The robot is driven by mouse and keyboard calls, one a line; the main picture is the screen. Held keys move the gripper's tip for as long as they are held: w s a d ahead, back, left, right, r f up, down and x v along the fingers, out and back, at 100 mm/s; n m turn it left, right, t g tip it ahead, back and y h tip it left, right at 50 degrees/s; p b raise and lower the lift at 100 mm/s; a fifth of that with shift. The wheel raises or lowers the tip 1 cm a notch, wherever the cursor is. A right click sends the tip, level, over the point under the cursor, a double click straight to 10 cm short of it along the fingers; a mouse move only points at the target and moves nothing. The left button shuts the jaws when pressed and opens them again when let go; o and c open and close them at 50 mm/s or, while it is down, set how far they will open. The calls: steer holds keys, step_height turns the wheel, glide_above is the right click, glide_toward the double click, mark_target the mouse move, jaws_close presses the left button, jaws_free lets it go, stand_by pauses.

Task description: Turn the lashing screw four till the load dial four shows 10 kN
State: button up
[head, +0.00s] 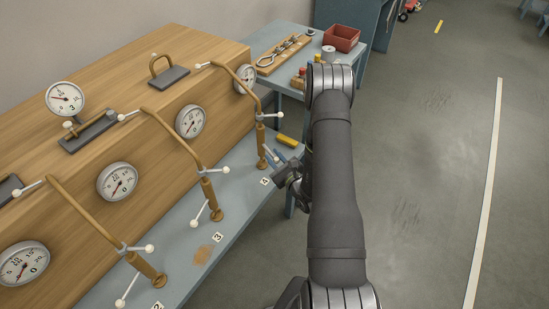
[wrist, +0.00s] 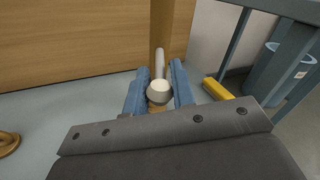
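Lashing screw four (head: 261,139) is a bronze post with white ball-ended handles, standing by the "4" label (head: 265,181). My gripper (head: 271,155) is low beside it. In the wrist view its two blue fingers (wrist: 160,88) stand on both sides of a white handle ball (wrist: 159,92), with hardly any gap. I cannot tell whether they press on it. The handle's rod runs away from me towards the post. The round dial (head: 246,79) at the far end of the wooden block, nearest screw four, is seen obliquely and partly behind the bent rod; its reading is not legible.
Lashing screw three (head: 210,195) stands to the left on the blue-grey bench, with handles sticking out. A yellow object (head: 287,141) lies close behind my gripper and shows in the wrist view (wrist: 217,89). A side table holds a red bin (head: 341,38). The floor at right is clear.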

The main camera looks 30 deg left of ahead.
jaws_close()
steer(key=shift+w, duration=0.1)
steer(key=shift+w+d+n+g+y, duration=0.1)
steer(key=shift+w+n+g+y, duration=0.15)
steer(key=shift+w+n+g, duration=0.75)
steer(key=shift+w+d+n+g+y, duration=0.2)
steer(key=shift+n+g, duration=0.45)
steer(key=shift+g, duration=0.9)
steer(key=shift+w+d+n+g+y, duration=0.1)
steer(key=shift+w+n+g+y, duration=0.15)
steer(key=shift+w+n+g, duration=0.75)
steer(key=shift+s+g, duration=0.25)
steer(key=shift+s, duration=0.1)
steer(key=o, duration=0.7)
jaws_free()
